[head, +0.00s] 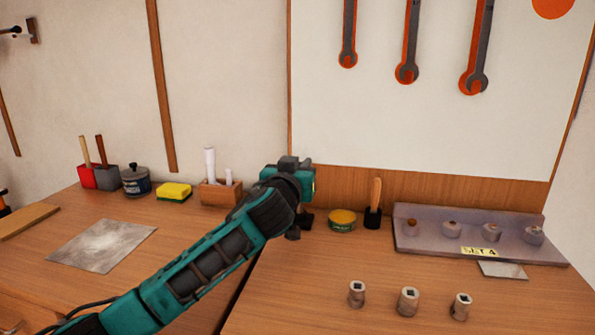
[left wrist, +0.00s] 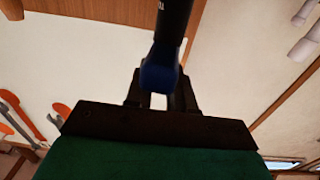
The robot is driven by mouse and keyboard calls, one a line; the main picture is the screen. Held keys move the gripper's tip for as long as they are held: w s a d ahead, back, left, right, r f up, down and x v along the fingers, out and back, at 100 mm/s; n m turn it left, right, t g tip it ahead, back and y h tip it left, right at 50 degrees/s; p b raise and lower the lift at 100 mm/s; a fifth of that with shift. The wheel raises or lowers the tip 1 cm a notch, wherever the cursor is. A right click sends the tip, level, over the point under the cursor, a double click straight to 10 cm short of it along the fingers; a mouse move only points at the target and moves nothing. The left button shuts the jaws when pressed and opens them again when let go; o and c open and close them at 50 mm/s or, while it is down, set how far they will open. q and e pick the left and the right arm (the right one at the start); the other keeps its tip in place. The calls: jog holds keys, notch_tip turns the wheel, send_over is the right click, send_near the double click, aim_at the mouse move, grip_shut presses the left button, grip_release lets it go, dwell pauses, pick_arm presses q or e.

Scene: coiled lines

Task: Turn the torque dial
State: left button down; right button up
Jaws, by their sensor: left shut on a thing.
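My left gripper (head: 298,226) is over the back of the bench, left of a green and yellow tin, with its fingers mostly hidden by my wrist. In the left wrist view, my left gripper (left wrist: 160,98) is shut on a tool (left wrist: 160,72) with a blue part between the fingers and a dark shaft with small pale marking. In the head view the tool is hidden by my arm. I cannot make out a dial face or its reading. A yellow label (head: 481,252) reading "SET 4" is on the grey rack (head: 410,244). My right gripper is not in view.
The grey rack carries several metal sockets. Three loose sockets (head: 408,301) stand in front. The tin (head: 342,220) and a wooden-handled brush (head: 374,205) stand near my left gripper. Wrenches (head: 407,45) hang above. The bench between my arm and the sockets is clear.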

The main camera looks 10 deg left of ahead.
pick_arm(q)
jog(key=shift+d+f+n+y+b, duration=0.1)
jog(key=shift+d+n+y+b, duration=0.05)
jog(key=shift+n+y+b, duration=0.55)
jog(key=shift+y, duration=0.6)
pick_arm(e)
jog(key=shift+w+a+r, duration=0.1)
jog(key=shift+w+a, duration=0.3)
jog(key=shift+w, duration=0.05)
pick_arm(q)
jog(key=c, duration=1)
grip_release()
jog(key=shift+o, duration=0.2)
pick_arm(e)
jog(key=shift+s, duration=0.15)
pick_arm(q)
jog(key=s+d, duration=0.1)
jog(key=s, duration=1.1)
jog(key=shift+s+d+p, duration=0.2)
jog(key=shift+s+p, duration=0.2)
jog(key=shift+p, duration=0.05)
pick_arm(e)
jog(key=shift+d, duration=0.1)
